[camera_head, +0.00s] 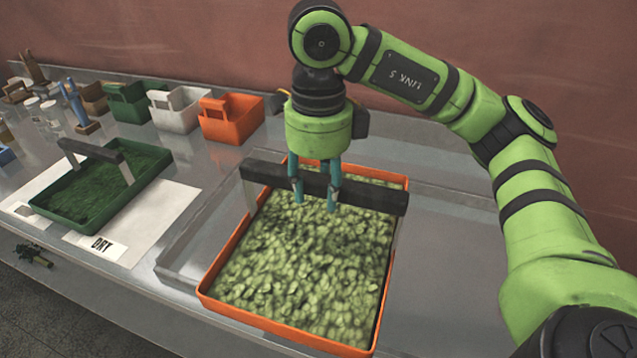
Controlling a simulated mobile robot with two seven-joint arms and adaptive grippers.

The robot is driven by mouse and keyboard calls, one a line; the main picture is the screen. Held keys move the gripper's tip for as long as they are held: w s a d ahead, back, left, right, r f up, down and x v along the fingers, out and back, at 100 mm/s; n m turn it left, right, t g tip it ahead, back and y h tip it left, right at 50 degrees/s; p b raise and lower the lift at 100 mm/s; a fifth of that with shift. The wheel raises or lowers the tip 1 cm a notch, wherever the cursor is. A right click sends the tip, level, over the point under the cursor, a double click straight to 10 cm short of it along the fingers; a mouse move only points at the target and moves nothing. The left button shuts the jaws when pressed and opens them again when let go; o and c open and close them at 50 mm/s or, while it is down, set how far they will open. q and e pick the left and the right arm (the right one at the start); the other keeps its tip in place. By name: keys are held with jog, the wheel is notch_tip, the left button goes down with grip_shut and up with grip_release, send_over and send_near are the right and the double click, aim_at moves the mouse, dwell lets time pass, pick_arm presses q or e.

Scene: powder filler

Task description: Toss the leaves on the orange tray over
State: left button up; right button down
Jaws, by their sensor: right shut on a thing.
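The orange tray (282,331) sits in the middle of the metal bench, filled with a fairly even layer of pale green leaves (312,262). A dark handle bar (371,196) on grey posts spans the tray toward its far end. My right gripper (315,197) points down over the far part of the tray, its teal fingers at the bar, shut on the handle. The fingertips are low, close above the leaves; whether they touch them I cannot tell. My left gripper is not in view.
A green tray (58,226) of darker leaves, with its own handle, sits on a white sheet by a "DRY" label (103,245). Orange (231,118), white (178,108) and green (129,103) bins line the back. Bottles and tools stand far left. The bench right of the orange tray is clear.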

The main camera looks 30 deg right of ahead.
notch_tip(320, 180, up, 7)
jog(key=p, duration=0.6)
jog(key=shift+r+p, duration=0.2)
jog(key=shift+p, duration=0.15)
jog(key=shift+w+f+b, duration=0.1)
jog(key=shift+f+b, duration=3.45)
jog(key=shift+f, duration=0.3)
jog(key=shift+r, duration=0.2)
